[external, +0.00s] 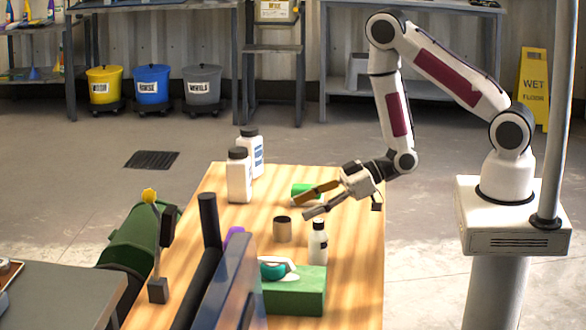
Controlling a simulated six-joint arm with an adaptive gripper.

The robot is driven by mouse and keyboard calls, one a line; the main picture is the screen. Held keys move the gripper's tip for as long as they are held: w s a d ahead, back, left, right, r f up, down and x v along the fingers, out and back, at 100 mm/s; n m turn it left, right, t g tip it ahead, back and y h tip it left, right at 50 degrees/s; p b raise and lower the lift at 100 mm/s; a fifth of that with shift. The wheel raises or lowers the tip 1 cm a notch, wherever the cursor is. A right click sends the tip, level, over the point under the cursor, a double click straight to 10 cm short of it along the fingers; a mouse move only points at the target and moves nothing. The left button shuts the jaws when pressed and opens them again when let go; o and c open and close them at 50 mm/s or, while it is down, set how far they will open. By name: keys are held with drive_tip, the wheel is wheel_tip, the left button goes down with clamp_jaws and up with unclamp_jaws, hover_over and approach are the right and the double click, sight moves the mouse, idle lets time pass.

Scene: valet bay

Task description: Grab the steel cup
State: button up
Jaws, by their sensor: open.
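A small cylindrical cup (282,230) with a dark mouth and a brownish metallic side stands upright on the wooden table (345,285); it appears to be the steel cup. My gripper (300,208) is open, with nothing visible between its fingers. It reaches in from the right, its fingertips pointing left, just above and behind the cup in the picture. The fingers appear apart from the cup, though their exact height is hard to tell.
A green object (302,189) lies partly behind my fingers. A small white bottle (318,245) stands right of the cup, near a green box (300,293). Two white bottles (239,178) (252,152) stand at the back left. A dark panel (225,290) blocks the front left.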

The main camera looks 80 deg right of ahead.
sight(282, 219)
drive_tip(key=shift+x, duration=1.25)
drive_tip(key=shift+f, duration=0.1)
drive_tip(key=shift+x, duration=2.5)
drive_tip(key=shift+a+f, duration=0.1)
drive_tip(key=c, duration=1.2)
